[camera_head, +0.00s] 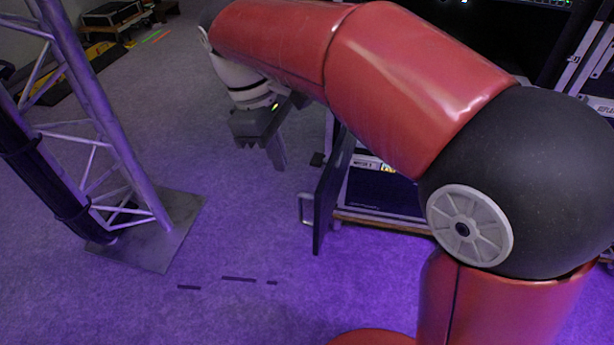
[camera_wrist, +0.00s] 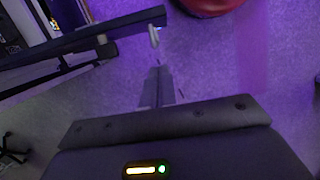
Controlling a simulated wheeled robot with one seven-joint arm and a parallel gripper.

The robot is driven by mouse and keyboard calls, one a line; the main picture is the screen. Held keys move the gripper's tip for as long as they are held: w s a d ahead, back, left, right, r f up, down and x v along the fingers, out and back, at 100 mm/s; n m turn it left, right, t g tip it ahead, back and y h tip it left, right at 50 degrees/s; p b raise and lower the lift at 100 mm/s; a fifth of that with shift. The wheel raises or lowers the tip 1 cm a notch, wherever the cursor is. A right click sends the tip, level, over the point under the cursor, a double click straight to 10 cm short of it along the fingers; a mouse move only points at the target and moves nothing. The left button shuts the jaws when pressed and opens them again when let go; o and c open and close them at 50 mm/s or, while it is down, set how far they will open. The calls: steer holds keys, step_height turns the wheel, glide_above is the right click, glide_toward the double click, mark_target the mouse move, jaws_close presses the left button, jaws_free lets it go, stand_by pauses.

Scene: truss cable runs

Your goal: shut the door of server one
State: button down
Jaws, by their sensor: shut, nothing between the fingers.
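A dark cabinet door (camera_head: 327,200) with a pale bar handle (camera_head: 305,209) stands swung open, sticking out from the front of a low rack (camera_head: 380,192). I cannot read a label that marks it as server one. My gripper (camera_head: 279,160) points down to the left of the door, apart from it, with nothing held. In the wrist view, the shut fingers (camera_wrist: 158,85) lie just below the dark door (camera_wrist: 85,38) and its handle (camera_wrist: 153,36). My arm hides part of the rack.
A truss tower (camera_head: 110,120) stands on a flat metal base plate (camera_head: 150,232) at the left. Open purple carpet lies between the truss and the door, with a few dark strips (camera_head: 238,279) on it. Cases (camera_head: 112,14) stand at the back left.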

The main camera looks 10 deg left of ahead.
mark_target(333, 159)
steer(key=shift+s+d+f, duration=0.15)
steer(key=shift+d+f, duration=0.35)
steer(key=shift+d, duration=0.3)
steer(key=shift+s+d+f, duration=0.15)
steer(key=shift+d+f, duration=0.35)
steer(key=shift+d, duration=0.25)
steer(key=shift+s+d+f, duration=0.15)
steer(key=shift+d+f, duration=0.35)
steer(key=shift+d, duration=0.3)
